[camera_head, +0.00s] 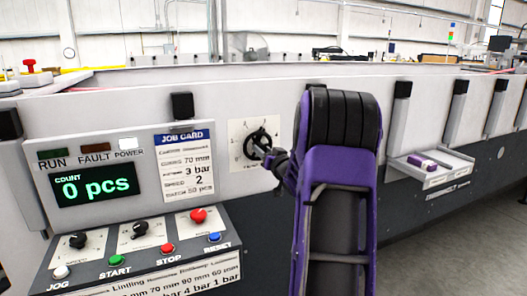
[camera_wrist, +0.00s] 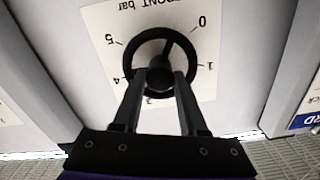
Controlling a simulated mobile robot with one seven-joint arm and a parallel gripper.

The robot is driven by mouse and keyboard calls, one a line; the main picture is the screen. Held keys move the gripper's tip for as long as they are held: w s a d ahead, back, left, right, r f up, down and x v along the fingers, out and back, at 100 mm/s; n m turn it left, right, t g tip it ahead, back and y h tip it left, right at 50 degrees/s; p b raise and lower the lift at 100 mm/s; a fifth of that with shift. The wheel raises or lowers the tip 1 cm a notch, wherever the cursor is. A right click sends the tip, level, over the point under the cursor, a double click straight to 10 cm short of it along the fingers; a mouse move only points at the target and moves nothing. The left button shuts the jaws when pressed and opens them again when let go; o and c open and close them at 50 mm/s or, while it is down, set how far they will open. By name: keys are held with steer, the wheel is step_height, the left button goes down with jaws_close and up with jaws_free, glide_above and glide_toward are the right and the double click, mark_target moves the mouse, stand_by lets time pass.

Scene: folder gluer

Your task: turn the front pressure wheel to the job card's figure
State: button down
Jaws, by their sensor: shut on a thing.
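The front pressure wheel (camera_head: 257,138) is a black handwheel on a pale dial plate (camera_head: 237,128) on the machine's side. In the wrist view the wheel (camera_wrist: 159,77) is seen close up, and its plate (camera_wrist: 100,22) reads "FRONT bar" upside down, with 0, 1, 4 and 5 legible and a partly covered figure at the bottom. My gripper (camera_wrist: 159,73) is shut on the wheel's hub from the near side; it also shows in the head view (camera_head: 268,154). The wheel's setting cannot be read surely. The job card (camera_head: 185,168) shows "3 bar" among its lines.
Left of the wheel, a count display (camera_head: 95,186) reads 0 pcs. Below it a sloping panel carries knobs and jog, start, stop and reset buttons (camera_head: 115,260). A tray (camera_head: 440,178) sticks out from the machine at the right. Open floor lies at the lower right.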

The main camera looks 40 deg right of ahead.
steer(key=shift+f, duration=0.1)
steer(key=shift+c, duration=2.2)
jaws_free()
steer(key=v, duration=1.7)
steer(key=shift+s+b, duration=0.2)
steer(key=shift+b, duration=0.2)
steer(key=shift+a, duration=0.1)
